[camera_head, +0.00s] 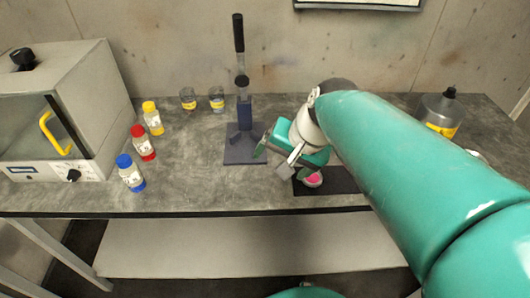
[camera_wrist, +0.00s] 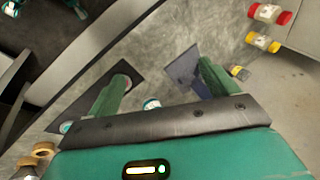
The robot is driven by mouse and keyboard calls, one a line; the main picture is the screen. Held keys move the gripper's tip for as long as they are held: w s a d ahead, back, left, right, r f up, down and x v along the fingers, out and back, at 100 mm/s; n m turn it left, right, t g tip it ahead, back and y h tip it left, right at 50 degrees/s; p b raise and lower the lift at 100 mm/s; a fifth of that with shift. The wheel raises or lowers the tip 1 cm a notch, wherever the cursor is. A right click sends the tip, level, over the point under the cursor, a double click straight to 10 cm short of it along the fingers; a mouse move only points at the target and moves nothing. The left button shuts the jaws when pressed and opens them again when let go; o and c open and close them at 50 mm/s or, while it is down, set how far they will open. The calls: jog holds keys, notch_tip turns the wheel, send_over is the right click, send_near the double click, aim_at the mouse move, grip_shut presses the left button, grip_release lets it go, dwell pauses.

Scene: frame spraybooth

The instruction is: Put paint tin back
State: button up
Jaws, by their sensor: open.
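A small round tin with a pink top (camera_head: 313,180) sits at the black mat (camera_head: 335,183) on the bench, just below my gripper in the head view and partly covered by it. I take it to be the paint tin. My gripper (camera_head: 273,161) is open above the bench, between the lever press and the mat. In the wrist view the open fingers (camera_wrist: 165,72) are spread with grey bench between them. A small white and teal item (camera_wrist: 152,104) shows between the fingers, close to the palm; I cannot tell what it is.
A lever press (camera_head: 245,145) stands behind my gripper. Yellow (camera_head: 153,118), red (camera_head: 143,143) and blue (camera_head: 130,173) capped bottles stand left, beside an oven (camera_head: 75,110). Two glass jars (camera_head: 202,100) are at the back. A dark-capped container (camera_head: 440,112) stands right. The front-middle bench is clear.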

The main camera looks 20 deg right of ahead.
jog(key=s+a+n+t+h, duration=0.1)
jog(key=s+a+n+h, duration=0.1)
jog(key=s+n, duration=0.3)
jog(key=shift+s+a+r+n, duration=0.35)
jog(key=shift+s+a+n, duration=0.1)
jog(key=shift+n, duration=0.75)
